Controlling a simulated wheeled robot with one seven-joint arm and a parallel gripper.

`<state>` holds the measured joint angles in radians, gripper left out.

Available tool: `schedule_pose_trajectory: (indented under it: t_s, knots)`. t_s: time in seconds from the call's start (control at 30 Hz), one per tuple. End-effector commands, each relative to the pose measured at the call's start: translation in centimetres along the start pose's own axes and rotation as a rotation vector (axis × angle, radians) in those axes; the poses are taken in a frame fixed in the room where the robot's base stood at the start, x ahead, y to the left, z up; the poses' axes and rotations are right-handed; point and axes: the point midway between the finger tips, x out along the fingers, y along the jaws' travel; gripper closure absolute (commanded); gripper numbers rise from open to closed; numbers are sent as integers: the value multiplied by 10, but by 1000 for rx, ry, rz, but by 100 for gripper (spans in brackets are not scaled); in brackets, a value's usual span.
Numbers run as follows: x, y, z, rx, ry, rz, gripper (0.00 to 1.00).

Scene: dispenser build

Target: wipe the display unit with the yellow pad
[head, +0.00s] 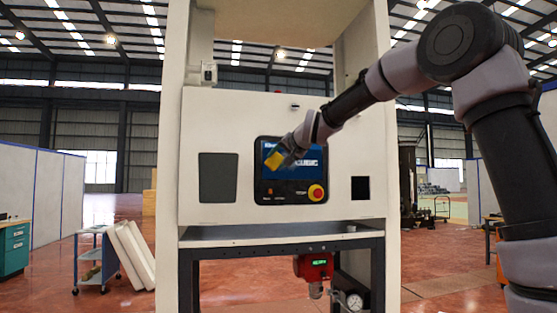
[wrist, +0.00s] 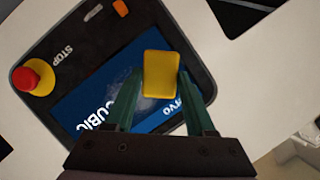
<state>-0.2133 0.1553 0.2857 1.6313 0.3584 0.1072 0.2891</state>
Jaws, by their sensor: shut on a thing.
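The display unit (head: 264,186) is a black panel with a blue screen on the front of the white cabinet. In the wrist view its blue screen (wrist: 84,108) carries white lettering and a pale hazy smudge. My gripper (head: 283,158) is in front of the screen's middle in the head view and covers part of it. It is shut on the yellow pad (head: 275,160). In the wrist view the pad (wrist: 160,75) sits between the green fingertips of my gripper (wrist: 160,90), over the panel. I cannot tell whether the pad touches the screen.
A red stop button (head: 316,193) on a yellow base sits at the panel's lower right, close to the screen.

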Motion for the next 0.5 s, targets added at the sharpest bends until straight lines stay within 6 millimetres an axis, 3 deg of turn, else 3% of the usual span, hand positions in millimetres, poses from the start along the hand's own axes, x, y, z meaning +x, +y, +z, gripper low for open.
schedule_pose_trajectory:
  t_s: [0.5]
  knots:
    - [10,0,-4,-1,0,-1,90]
